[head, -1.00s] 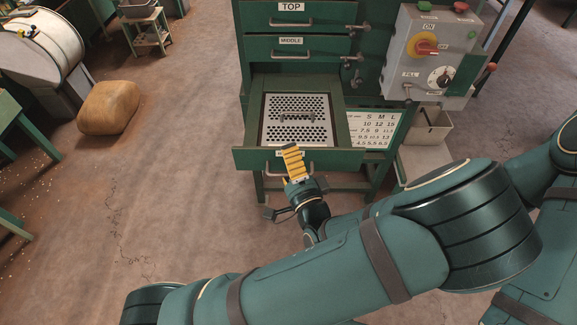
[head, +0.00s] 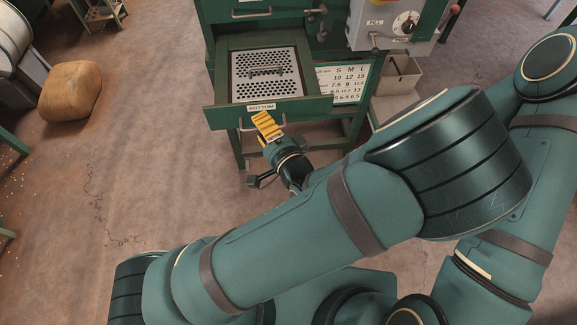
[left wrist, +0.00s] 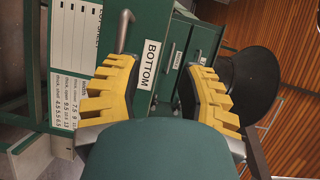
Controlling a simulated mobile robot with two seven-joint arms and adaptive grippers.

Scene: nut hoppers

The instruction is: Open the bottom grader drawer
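The bottom grader drawer (head: 321,106), green with a white BOTTOM label, stands pulled out from the green cabinet. A perforated metal plate (head: 267,88) lies in it. Its metal handle (head: 284,118) is on the front and also shows in the left wrist view (left wrist: 124,31). My left gripper (head: 267,127), with yellow finger pads, is at the drawer front and overlaps the handle in the head view. In the left wrist view its fingers (left wrist: 160,68) are wide apart, with the handle beside the left-hand fingertip; contact is unclear. My right gripper is not in view.
A grey control box (head: 388,24) hangs at the cabinet's right, above a small open bin (head: 400,78). A size chart (head: 345,82) is right of the drawer. A tan sack (head: 70,92) lies on the floor at left. The floor before the drawer's left side is clear.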

